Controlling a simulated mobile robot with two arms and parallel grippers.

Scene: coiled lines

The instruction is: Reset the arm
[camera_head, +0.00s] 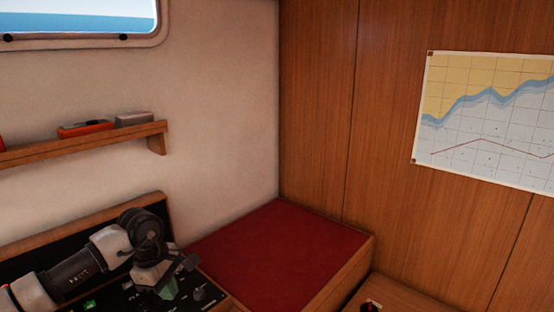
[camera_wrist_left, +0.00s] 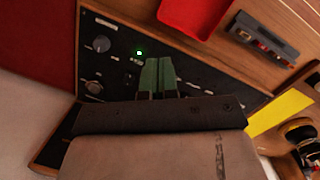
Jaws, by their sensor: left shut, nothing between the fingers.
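My left arm comes in from the lower left in the head view. My left gripper (camera_head: 178,277) is over a black control panel (camera_head: 123,299) with knobs and a small green light. In the left wrist view the two green fingers of my left gripper (camera_wrist_left: 157,76) are together, with nothing between them. The panel (camera_wrist_left: 112,72) lies beyond the fingertips there, with a lit green light (camera_wrist_left: 139,53) and a dark knob (camera_wrist_left: 102,44) close by. I cannot tell how far the fingers are from the panel. My right gripper is not in view.
A red-topped bench (camera_head: 280,255) is right of the panel. A wall shelf (camera_head: 95,145) holds an orange item (camera_head: 85,129) and a grey one. A chart (camera_head: 490,120) hangs on the wood wall. The left wrist view shows a red tray (camera_wrist_left: 195,15) and a cassette-like item (camera_wrist_left: 264,37).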

